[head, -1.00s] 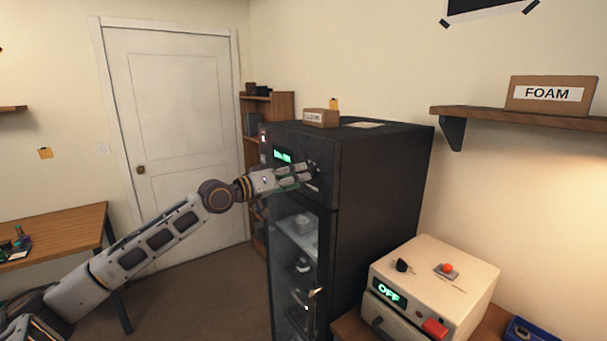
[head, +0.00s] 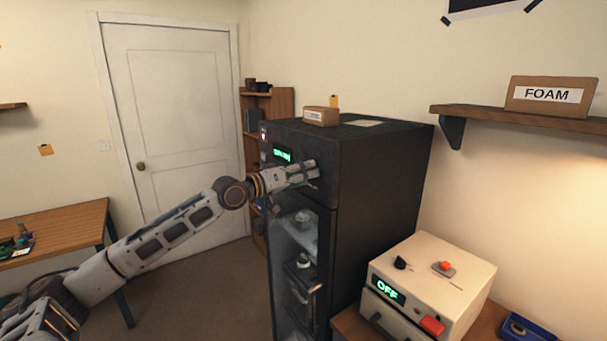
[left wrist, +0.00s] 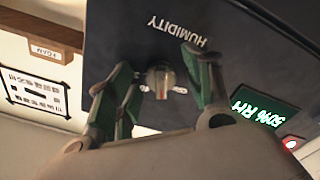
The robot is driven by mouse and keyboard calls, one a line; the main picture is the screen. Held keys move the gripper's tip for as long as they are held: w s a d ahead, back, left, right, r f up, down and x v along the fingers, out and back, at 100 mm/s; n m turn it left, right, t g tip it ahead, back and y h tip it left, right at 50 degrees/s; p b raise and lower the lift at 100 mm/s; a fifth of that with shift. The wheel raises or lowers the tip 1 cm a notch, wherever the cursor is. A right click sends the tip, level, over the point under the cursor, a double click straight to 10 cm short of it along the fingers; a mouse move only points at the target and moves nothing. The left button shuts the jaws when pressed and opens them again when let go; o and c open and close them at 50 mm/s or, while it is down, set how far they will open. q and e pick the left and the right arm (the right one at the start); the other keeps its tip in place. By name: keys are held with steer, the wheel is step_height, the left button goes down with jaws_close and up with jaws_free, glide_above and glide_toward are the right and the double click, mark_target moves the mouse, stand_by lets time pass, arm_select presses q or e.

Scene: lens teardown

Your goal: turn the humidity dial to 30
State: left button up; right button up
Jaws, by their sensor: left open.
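The black cabinet (head: 378,190) stands in the middle of the head view. In the left wrist view its front panel appears upside down, with the word HUMIDITY (left wrist: 178,31) beside a round dial (left wrist: 160,79). A green display (left wrist: 257,106) there reads 50% RH. My left gripper (left wrist: 162,80) is open, with its fingers on either side of the dial; I cannot tell whether they touch it. In the head view the left gripper (head: 308,172) is at the cabinet's upper front and hides the dial. My right gripper is not in view.
The cabinet's glass door (head: 292,260) is below the panel, with a handle (head: 316,289). A beige box (head: 440,270) with an OFF display stands at the right. A wall shelf (head: 530,117) holds a FOAM box (head: 552,95). Open floor (head: 205,290) lies left of the cabinet.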

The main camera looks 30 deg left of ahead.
arm_select(q)
steer(key=c, duration=1)
